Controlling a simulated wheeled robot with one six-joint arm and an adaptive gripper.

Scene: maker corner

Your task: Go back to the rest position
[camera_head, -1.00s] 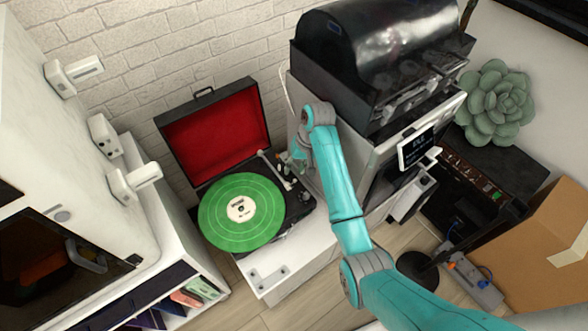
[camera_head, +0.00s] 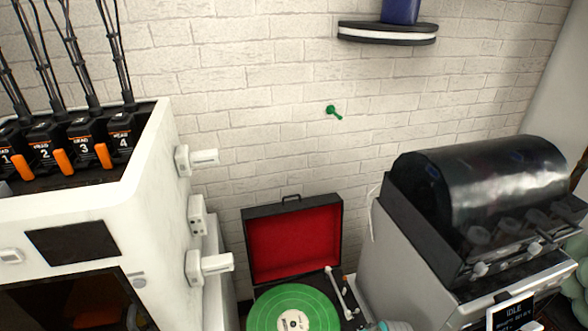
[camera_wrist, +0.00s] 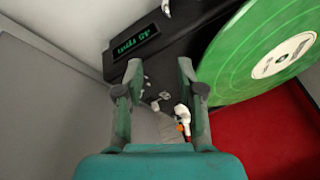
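My gripper (camera_wrist: 160,70) shows in the wrist view with its two fingers apart and nothing between them. It is above the record player, near the tonearm parts. In the head view, only a small teal piece of my arm shows at the bottom edge, and the fingers are out of view. The record player (camera_head: 292,204) has its red-lined lid open. A green record (camera_head: 295,310) lies on it, cut off by the bottom edge. The green record (camera_wrist: 265,45) also fills the right of the wrist view, beside a small lit display (camera_wrist: 136,42).
A white machine (camera_head: 165,215) with grey-white handles stands left. A dark-domed machine (camera_head: 480,200) with a small screen stands right, close to the record player. A shelf (camera_head: 388,36) and a green peg (camera_head: 331,110) are on the brick wall.

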